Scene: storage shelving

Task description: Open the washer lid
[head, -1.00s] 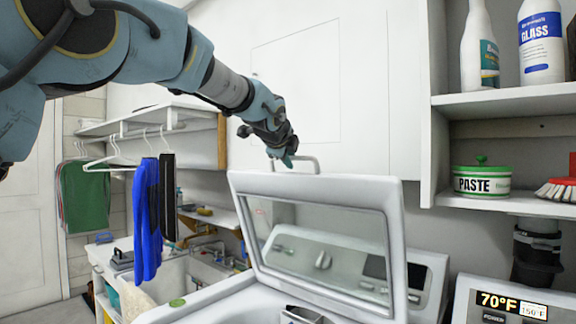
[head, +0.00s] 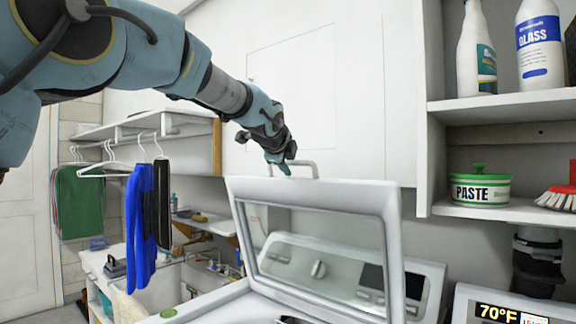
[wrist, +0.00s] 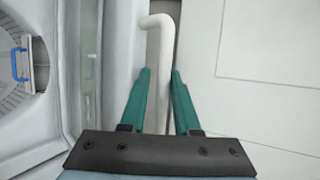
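The washer lid (head: 310,190) stands raised, steeply tilted above the washer, with a large window in a white frame. Its white bar handle (head: 305,163) sticks up from the top edge. My gripper (head: 284,168) is at the left end of this handle. In the wrist view, my gripper (wrist: 161,72) has its two green fingers apart, one on each side of the white handle (wrist: 160,45). I cannot tell whether the fingers touch it. The washer's opening with its drum (wrist: 18,75) shows at the left of the wrist view.
A white wall cabinet (head: 310,90) stands close behind the lid. A shelf (head: 500,105) with bottles and a paste tub (head: 480,187) is at the right. Hanging blue clothes (head: 140,225) and a sink (head: 170,285) are at the left. Another appliance's display (head: 510,314) is at lower right.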

